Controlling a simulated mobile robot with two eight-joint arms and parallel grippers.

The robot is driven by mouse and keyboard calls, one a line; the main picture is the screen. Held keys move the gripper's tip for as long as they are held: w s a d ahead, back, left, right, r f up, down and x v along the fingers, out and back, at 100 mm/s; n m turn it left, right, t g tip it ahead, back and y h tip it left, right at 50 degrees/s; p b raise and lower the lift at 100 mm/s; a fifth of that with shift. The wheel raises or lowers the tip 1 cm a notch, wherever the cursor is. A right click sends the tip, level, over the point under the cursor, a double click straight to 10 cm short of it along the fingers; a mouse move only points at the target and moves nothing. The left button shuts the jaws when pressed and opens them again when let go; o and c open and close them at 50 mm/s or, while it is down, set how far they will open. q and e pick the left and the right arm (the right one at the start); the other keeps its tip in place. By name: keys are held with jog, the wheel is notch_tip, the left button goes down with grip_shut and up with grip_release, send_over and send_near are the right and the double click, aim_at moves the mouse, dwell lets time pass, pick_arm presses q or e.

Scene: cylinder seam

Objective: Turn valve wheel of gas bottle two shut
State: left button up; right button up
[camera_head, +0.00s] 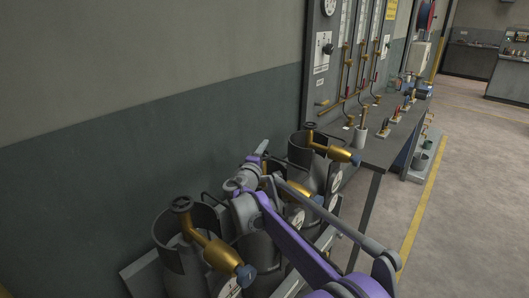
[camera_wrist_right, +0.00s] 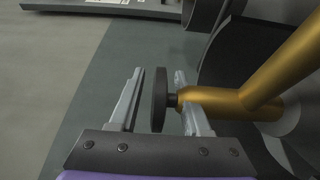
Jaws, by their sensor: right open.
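Three gas bottles stand in a row along the wall, and bottle two is the middle one. Its brass valve body (camera_head: 298,190) shows partly behind my right arm, which hides its wheel in the head view. In the right wrist view the dark valve wheel (camera_wrist_right: 159,98) is edge-on, on the end of the brass valve (camera_wrist_right: 225,103). My right gripper (camera_wrist_right: 158,78) is open, with one finger on each side of the wheel. A gap shows on the left; contact on the right cannot be told. My left gripper is not in view.
The near bottle's wheel (camera_head: 181,204) and the far bottle's wheel (camera_head: 310,125) stand close on either side. Dark guard collars (camera_head: 172,258) surround the valves. A workbench (camera_head: 385,140) and a gauge panel (camera_head: 330,85) lie beyond. The floor (camera_head: 470,200) at right is clear.

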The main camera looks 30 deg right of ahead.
jog(key=shift+w+d, duration=0.15)
grip_shut()
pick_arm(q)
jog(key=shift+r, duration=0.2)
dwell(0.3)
